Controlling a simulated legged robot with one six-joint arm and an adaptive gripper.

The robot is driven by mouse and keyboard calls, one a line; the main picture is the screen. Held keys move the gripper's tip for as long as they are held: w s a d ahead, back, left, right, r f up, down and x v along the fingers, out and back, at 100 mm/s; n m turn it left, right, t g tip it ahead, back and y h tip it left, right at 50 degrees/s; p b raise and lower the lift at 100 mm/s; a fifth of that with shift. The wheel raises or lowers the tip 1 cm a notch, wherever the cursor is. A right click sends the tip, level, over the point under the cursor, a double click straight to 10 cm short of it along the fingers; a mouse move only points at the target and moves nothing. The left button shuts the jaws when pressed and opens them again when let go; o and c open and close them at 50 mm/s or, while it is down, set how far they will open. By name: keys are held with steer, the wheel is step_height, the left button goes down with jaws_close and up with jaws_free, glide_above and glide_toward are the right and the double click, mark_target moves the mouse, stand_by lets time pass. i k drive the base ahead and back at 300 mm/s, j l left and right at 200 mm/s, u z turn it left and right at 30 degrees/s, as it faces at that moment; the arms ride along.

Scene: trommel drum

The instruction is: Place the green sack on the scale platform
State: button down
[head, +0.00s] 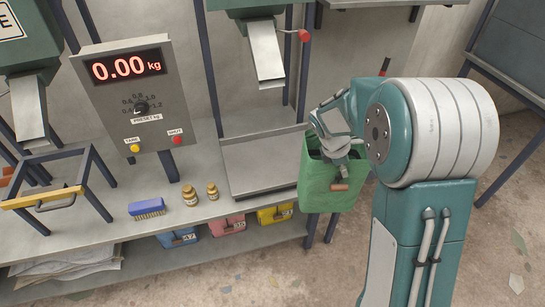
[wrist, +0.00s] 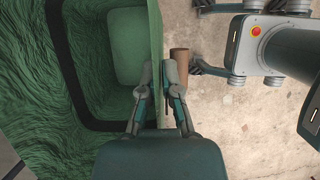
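The green sack (head: 318,190) hangs upright and open-topped at the right end of the bench, beside the scale platform. My gripper (head: 338,172) is at its top. In the wrist view, my gripper's fingers (wrist: 158,80) straddle the sack's side wall, one inside and one outside. The sack's open inside (wrist: 105,95) fills the left of that view. A brown cylindrical toggle (wrist: 179,68) sits by the outer finger. The scale platform (head: 262,182), a flat grey tray, is left of the sack and empty. The sack's underside is hidden.
A chute with a red-knobbed lever (head: 265,55) hangs above the platform. The scale display (head: 126,68) reads 0.00 kg. A blue brush (head: 147,208) and two brass weights (head: 190,195) stand left of the platform. Bench legs stand close behind the sack.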

mark_target(274, 158)
steer(key=i, duration=0.9)
